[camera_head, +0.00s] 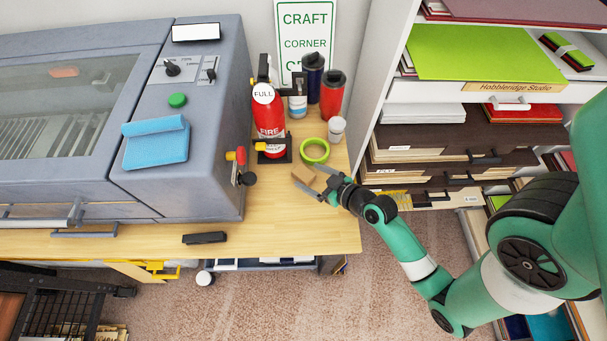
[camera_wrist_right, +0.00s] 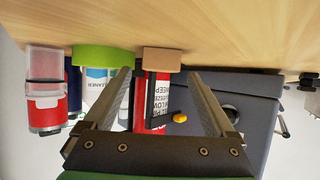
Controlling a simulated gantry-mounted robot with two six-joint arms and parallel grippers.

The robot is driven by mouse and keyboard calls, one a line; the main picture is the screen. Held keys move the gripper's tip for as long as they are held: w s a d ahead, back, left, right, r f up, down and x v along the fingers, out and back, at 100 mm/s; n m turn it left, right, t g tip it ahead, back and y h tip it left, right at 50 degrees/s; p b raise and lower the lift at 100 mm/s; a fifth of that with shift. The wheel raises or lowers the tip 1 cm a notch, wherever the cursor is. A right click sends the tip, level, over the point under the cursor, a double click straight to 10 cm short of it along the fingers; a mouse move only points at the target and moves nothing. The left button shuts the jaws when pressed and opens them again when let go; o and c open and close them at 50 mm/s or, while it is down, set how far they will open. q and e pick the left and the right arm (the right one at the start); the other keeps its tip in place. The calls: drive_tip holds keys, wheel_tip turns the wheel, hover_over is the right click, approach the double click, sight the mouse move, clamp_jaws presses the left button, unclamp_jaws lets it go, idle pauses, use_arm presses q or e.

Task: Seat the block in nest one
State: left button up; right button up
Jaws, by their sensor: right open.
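The small tan block (camera_head: 304,173) lies on the wooden table near its right side, close to the green tape roll. In the right wrist view, which shows the table upside down, the block (camera_wrist_right: 161,60) lies just ahead of the fingertips, between their lines. My right gripper (camera_head: 311,181) is open and low at the table, its two fingers pointing at the block. Its spread fingers also show in the right wrist view (camera_wrist_right: 159,76), with nothing held between them. I cannot make out a nest in either view. My left gripper is not in view.
A green tape roll (camera_head: 315,150), a white cup (camera_head: 336,129) and a red fire extinguisher (camera_head: 268,120) stand behind the block. A large grey machine (camera_head: 200,100) fills the left. A black object (camera_head: 204,238) lies near the front edge. Shelves (camera_head: 440,140) stand right.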

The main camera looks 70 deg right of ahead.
drive_tip(key=shift+x, duration=1.15)
drive_tip(key=c, duration=1.4)
drive_tip(key=shift+r, duration=0.15)
